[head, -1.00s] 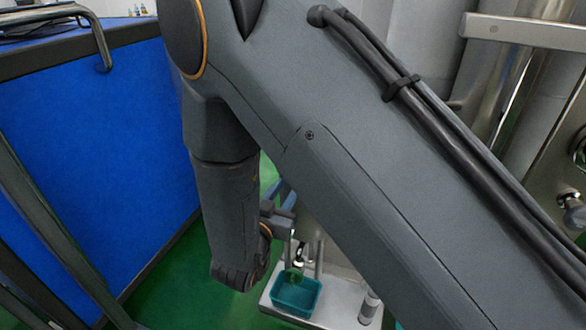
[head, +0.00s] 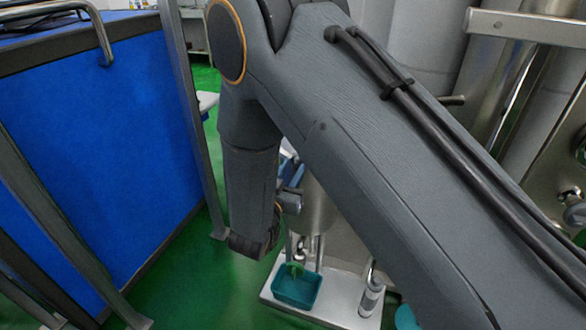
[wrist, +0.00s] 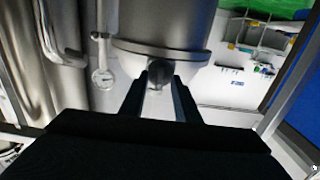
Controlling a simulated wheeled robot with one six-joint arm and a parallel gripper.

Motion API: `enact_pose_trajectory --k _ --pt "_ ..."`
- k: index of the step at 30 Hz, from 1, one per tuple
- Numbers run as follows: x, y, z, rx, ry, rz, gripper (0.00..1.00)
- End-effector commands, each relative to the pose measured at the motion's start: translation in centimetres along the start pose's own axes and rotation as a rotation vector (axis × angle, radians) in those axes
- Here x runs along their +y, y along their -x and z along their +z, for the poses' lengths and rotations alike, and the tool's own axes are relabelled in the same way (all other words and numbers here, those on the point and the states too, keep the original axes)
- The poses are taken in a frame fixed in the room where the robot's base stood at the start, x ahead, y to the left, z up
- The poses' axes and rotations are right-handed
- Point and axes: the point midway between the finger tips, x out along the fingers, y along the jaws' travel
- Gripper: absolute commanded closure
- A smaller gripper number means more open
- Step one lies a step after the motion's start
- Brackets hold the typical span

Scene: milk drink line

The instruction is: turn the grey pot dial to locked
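The pot (wrist: 165,30) is a shiny grey metal cylinder with a rim band, at the top middle of the wrist view. A dark dial (wrist: 159,73) sits at its lower front. My gripper (wrist: 158,82) is open, with one finger on each side of the dial in the picture. I cannot tell whether the fingertips touch it. I cannot make out the dial's marking or setting. In the head view the pot (head: 319,208) shows partly behind my arm, with my gripper (head: 291,200) close to its left side. The dial is not visible there.
A teal tray (head: 283,304) stands on a metal base plate (head: 340,318) below the pot. A blue panel (head: 90,150) and a metal post (head: 190,120) stand at the left.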

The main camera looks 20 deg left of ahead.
Motion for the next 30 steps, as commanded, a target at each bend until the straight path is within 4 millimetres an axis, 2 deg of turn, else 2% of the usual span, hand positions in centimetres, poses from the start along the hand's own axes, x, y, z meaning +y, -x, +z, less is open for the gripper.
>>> enact_pose_trajectory --k 2,7,20,30 --pt "0.01 0.01 0.01 0.000 0.000 0.000 0.71" --pt "0.01 0.01 0.01 0.000 0.000 0.000 1.00" --pt "0.00 0.01 0.02 0.000 -0.055 0.000 1.00" --pt "0.04 -0.03 0.06 0.000 -0.299 0.000 1.00"
